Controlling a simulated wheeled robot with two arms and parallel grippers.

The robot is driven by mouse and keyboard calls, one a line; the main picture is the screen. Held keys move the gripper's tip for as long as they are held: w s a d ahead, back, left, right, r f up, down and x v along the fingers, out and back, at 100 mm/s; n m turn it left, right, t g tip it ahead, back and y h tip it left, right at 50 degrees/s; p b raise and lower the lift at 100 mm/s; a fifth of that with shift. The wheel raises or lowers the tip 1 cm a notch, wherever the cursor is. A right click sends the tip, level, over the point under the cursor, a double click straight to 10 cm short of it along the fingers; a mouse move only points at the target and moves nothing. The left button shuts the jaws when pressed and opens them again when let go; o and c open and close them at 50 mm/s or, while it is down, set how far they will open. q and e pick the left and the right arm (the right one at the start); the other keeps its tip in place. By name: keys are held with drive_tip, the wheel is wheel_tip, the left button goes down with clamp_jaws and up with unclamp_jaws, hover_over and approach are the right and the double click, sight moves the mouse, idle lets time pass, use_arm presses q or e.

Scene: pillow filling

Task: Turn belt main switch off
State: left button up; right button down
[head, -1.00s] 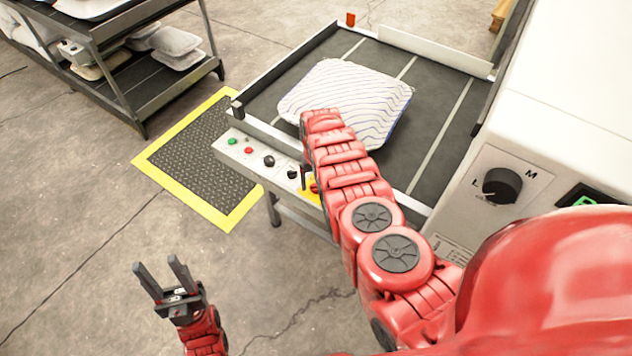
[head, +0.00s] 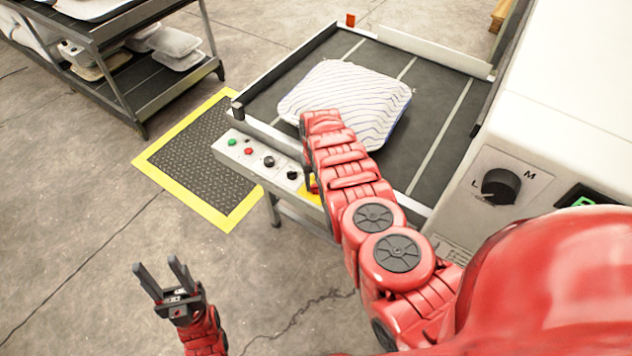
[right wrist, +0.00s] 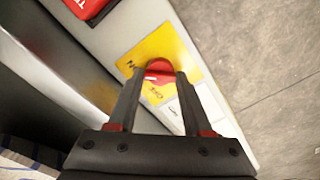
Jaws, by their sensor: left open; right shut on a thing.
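The belt main switch is a red rotary knob (right wrist: 158,68) on a yellow plate (right wrist: 180,50) in the right wrist view. The fingers of my right gripper (right wrist: 155,76) are shut on the knob, one on each side. In the head view the yellow plate (head: 310,195) shows at the right end of the control strip, and my right arm hides the knob and most of the gripper. My left gripper (head: 158,263) is open and empty above the bare floor at lower left.
The control strip (head: 258,160) also carries green, red and black controls. A striped pillow (head: 345,95) lies on the belt (head: 440,110). A white machine with an L/M dial (head: 500,186) stands at right. A shelf rack with pillows (head: 140,90) is at upper left.

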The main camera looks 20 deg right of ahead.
drive_tip(key=n, duration=0.3)
drive_tip(key=shift+d+n+p, duration=0.1)
drive_tip(key=shift+n+p, duration=0.2)
drive_tip(key=shift+n, duration=0.1)
drive_tip(key=n, duration=0.2)
drive_tip(key=shift+n, duration=0.4)
drive_tip(key=n+b, duration=0.1)
drive_tip(key=n, duration=0.4)
drive_tip(key=shift+f, duration=0.1)
drive_tip(key=n+b, duration=0.1)
drive_tip(key=n, duration=0.4)
drive_tip(key=shift+n, duration=0.3)
drive_tip(key=shift+c, duration=1.6)
unclamp_jaws()
drive_tip(key=shift+r, duration=0.2)
